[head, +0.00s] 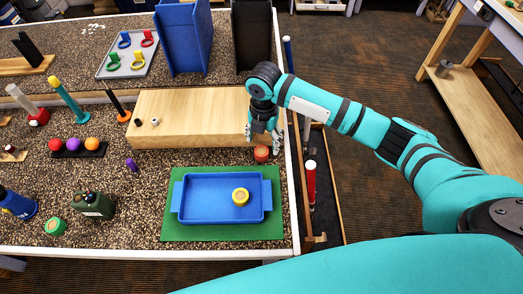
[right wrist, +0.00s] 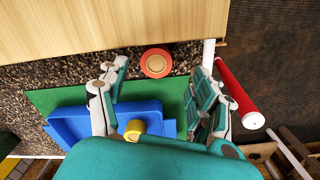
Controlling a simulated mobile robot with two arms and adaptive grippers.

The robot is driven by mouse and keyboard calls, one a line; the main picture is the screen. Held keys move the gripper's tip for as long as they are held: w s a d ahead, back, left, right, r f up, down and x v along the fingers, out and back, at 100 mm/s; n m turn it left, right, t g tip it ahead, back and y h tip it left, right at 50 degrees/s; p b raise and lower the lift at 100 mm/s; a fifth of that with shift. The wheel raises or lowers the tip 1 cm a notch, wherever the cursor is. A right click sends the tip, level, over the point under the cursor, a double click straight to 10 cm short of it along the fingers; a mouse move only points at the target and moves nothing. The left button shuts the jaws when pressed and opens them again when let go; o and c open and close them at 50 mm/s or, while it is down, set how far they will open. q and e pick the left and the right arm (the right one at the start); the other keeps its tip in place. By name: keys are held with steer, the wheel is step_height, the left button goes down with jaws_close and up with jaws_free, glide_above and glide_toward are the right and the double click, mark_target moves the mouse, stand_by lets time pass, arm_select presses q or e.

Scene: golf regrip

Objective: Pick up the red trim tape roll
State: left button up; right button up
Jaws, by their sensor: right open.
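The red trim tape roll (head: 261,154) stands on the speckled bench top, between the wooden block and the green mat, near the bench's right edge. In the right wrist view the red roll (right wrist: 157,63) has a tan round middle and lies beyond the fingertips, between their lines. My right gripper (head: 264,135) is open and empty, just above the roll and in front of the wooden block's right end. Its two spread fingers also show in the right wrist view (right wrist: 158,88). My left gripper is not in view.
The wooden block (head: 190,133) stands close behind the roll. The blue tray (head: 200,217) on the green mat (head: 275,222) holds a yellow roll (head: 240,197). A green roll (head: 55,226) lies at left. A red tube (head: 311,182) stands beyond the bench's right edge.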

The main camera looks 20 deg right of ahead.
mark_target(262, 150)
steer(key=shift+f, duration=0.2)
steer(key=f, duration=0.1)
steer(key=f+p, duration=0.1)
steer(key=f, duration=0.3)
steer(key=shift+a+p, duration=0.25)
steer(key=shift+p, duration=0.15)
steer(key=shift+r, duration=0.1)
steer(key=c, duration=1)
